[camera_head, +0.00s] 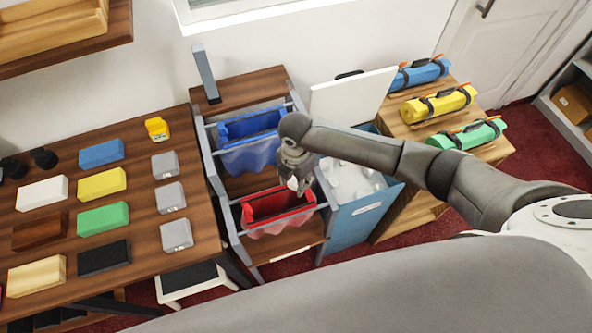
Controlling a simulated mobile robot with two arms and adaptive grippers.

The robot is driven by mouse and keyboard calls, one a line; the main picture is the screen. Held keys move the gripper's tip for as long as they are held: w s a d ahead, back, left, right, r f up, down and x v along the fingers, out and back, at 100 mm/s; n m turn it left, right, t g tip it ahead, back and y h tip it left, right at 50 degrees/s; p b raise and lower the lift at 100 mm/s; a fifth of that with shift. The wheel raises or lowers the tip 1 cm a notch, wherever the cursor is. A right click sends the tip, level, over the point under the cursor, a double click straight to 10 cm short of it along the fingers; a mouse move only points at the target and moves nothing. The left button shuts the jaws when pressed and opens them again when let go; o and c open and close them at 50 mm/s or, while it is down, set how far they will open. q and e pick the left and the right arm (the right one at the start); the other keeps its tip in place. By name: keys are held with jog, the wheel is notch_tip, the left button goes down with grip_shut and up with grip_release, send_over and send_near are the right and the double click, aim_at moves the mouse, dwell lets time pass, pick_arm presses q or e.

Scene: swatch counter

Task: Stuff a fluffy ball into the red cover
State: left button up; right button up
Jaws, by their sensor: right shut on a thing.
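The red cover (265,208) hangs open in the lower front part of a grey rack, its mouth facing up. My right gripper (296,186) points down at the right end of the cover's mouth in the picture. It is shut on a small white fluffy ball (292,183), mostly hidden by the fingers. I cannot tell whether the ball is above the mouth or inside it. More white fluffy balls (350,182) lie in an open blue bin (362,212) right of the rack. My left gripper is not in view.
A blue cover (250,128) hangs behind the red one in the rack (222,185). The bin's white lid (350,98) stands raised. Coloured blocks cover the left table (150,225). Blue, yellow and green rolls (440,102) lie on a wooden stand at right.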

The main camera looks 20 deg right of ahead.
jog(key=shift+f, duration=0.25)
notch_tip(320, 180, down, 6)
jog(key=b, duration=0.6)
jog(key=shift+r, duration=0.25)
jog(key=shift+f, duration=0.2)
jog(key=o, duration=1.3)
dwell(0.4)
